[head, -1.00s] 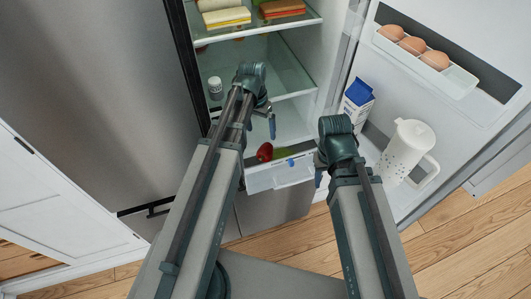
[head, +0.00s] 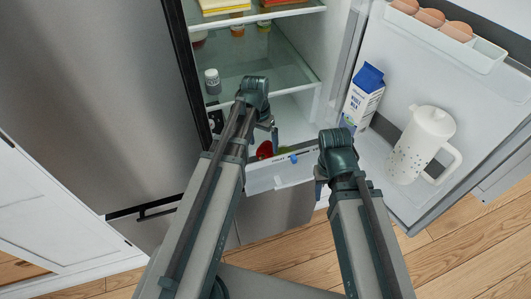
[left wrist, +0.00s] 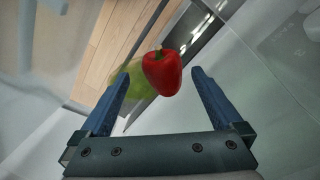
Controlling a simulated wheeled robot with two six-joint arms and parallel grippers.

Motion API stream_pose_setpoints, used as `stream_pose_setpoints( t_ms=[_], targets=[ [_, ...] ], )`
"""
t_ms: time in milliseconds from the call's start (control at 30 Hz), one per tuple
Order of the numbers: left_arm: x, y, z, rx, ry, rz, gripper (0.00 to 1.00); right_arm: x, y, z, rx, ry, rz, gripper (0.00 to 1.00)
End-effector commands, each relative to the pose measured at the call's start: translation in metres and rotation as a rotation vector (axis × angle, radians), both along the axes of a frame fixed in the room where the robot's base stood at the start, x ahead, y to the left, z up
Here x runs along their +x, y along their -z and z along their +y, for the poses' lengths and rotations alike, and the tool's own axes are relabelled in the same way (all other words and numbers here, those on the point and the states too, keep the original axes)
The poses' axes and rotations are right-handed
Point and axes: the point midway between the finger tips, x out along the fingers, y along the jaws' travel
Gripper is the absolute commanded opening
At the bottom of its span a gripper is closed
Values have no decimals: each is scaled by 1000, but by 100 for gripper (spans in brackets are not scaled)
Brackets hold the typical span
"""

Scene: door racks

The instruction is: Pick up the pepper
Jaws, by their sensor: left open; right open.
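A red pepper (head: 264,150) with a green stem lies in the pulled-out bottom drawer (head: 282,178) of the open fridge, partly hidden by my left arm. In the left wrist view the pepper (left wrist: 162,74) is centred between the finger tips, beyond them, with no contact visible. My left gripper (head: 270,132) is open and empty over the drawer; its two blue fingers (left wrist: 160,82) are spread in the wrist view. My right gripper (head: 320,184) is beside the drawer's right end, with its fingers mostly hidden in the head view.
A blurred green item (left wrist: 122,72) lies beside the pepper. Glass shelves (head: 255,83) hang above my left gripper. The open fridge door at right holds a milk carton (head: 363,95), a white jug (head: 424,145) and an egg tray (head: 445,36). Wooden floor is clear below.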

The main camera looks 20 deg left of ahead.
Motion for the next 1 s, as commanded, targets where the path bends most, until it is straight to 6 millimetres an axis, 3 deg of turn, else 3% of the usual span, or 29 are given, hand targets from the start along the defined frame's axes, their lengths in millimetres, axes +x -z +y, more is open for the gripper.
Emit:
stream_pose_setpoints(
  t_ms=[400,733,1000],
  targets=[
    [1,48,-2,0,1,0,100,0,48,0,0,0,0,50],
    [1,50,-3,0,0,0,100,0,50,0,0,0,0,50],
    [1,50,-3,0,0,0,51,0,50,0,0,0,0,50]
  ],
)
